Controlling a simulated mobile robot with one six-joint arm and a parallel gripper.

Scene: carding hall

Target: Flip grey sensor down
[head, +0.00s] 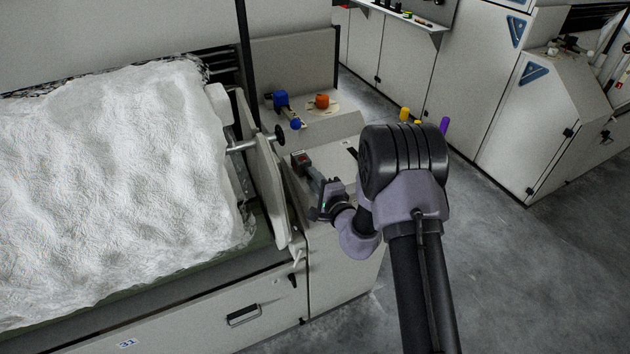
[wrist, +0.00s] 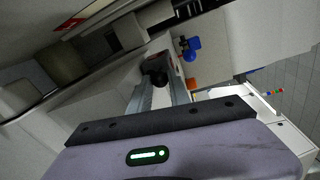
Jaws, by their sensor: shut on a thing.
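A small dark grey block with a reddish face (head: 300,160) sits at the tips of my gripper, above the light bench top beside the machine. I take it for the grey sensor; its shape and tilt are hard to make out. My gripper (head: 308,170) reaches in from the right with its grey fingers closed on this block. In the wrist view, a dark rounded part of the block (wrist: 155,73) shows at the far end of the fingers (wrist: 163,88). The fingers and the gripper body hide its near side and whatever mount it may have.
A machine panel (head: 265,180) with a dark knob (head: 279,137) stands close left of my gripper. White fleece (head: 110,170) lies farther left. Blue (head: 281,100) and orange (head: 322,101) objects are behind on the bench. Open floor (head: 520,270) lies to the right.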

